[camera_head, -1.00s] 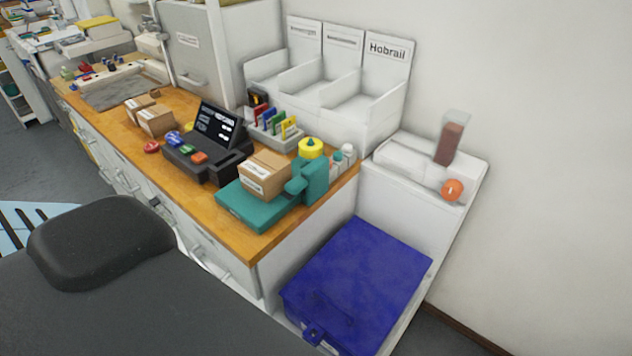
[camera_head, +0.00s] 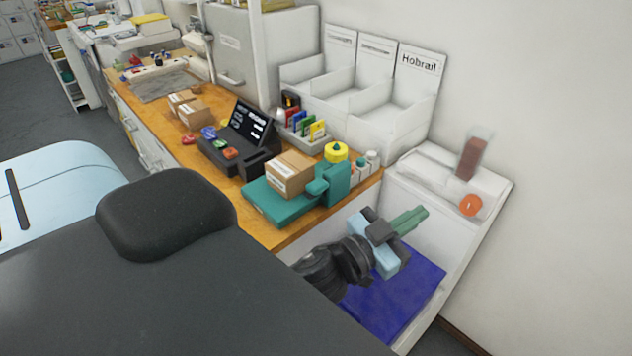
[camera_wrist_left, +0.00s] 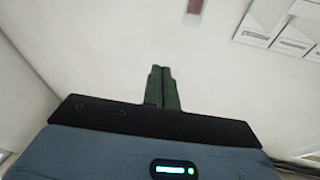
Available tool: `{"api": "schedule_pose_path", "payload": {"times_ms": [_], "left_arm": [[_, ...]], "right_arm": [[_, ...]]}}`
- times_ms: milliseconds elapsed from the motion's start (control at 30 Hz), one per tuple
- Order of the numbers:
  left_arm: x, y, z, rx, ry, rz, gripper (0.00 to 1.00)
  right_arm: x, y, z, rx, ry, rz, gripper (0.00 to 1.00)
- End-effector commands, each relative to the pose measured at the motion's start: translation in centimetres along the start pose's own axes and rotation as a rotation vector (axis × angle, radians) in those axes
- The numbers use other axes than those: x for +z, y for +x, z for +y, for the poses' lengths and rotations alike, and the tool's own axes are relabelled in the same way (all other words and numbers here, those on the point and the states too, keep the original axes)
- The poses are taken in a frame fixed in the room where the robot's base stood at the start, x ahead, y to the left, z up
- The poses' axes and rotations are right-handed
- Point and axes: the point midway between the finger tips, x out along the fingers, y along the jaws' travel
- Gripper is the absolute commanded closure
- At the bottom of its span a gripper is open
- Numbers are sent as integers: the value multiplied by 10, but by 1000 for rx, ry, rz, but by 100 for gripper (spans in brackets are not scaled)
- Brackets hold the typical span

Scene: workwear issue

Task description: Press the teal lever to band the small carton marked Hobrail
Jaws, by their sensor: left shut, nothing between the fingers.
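A small brown carton (camera_head: 290,173) with a white label sits on the teal banding machine (camera_head: 275,206) at the near end of the wooden counter; its label is too small to read. The machine's upright teal block (camera_head: 338,178) stands right of the carton, with a rounded teal lever part (camera_head: 317,187) beside it. My left gripper (camera_head: 417,215) is shut and empty, right of the machine and above the blue box (camera_head: 407,302), apart from both. Its closed green fingers show in the left wrist view (camera_wrist_left: 162,85). My right gripper is not in view.
White compartments (camera_head: 385,125) stand behind the counter, one marked Hobrail. A yellow roll (camera_head: 336,152) and small bottles (camera_head: 366,163) stand close behind the machine. A black terminal (camera_head: 240,135) and more cartons (camera_head: 193,114) are further left. A white unit (camera_head: 425,180) is at right.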

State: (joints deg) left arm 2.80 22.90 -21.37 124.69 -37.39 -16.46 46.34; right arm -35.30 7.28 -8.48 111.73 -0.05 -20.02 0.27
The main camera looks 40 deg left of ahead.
Motion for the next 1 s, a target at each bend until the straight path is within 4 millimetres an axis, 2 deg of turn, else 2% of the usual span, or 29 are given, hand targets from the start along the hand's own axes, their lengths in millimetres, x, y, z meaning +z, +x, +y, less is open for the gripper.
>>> {"api": "schedule_pose_path", "payload": {"times_ms": [33,100,200,300,433,600,733,867,1000], "left_arm": [[-20,11,6,60,26,79,100],[-41,20,18,154,50,169,100],[-63,28,37,301,91,267,100],[-76,30,56,460,141,330,100],[-81,29,78,672,214,357,100],[-68,22,92,941,325,296,100],[-48,16,89,1122,417,177,100],[-24,11,70,1266,511,-3,100],[0,6,35,1366,606,-256,100]], "right_arm": [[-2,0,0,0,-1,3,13],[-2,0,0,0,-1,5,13],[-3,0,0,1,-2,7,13],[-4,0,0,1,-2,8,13],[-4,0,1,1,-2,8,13],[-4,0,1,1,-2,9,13],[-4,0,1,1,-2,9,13],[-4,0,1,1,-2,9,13],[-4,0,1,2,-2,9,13]]}}
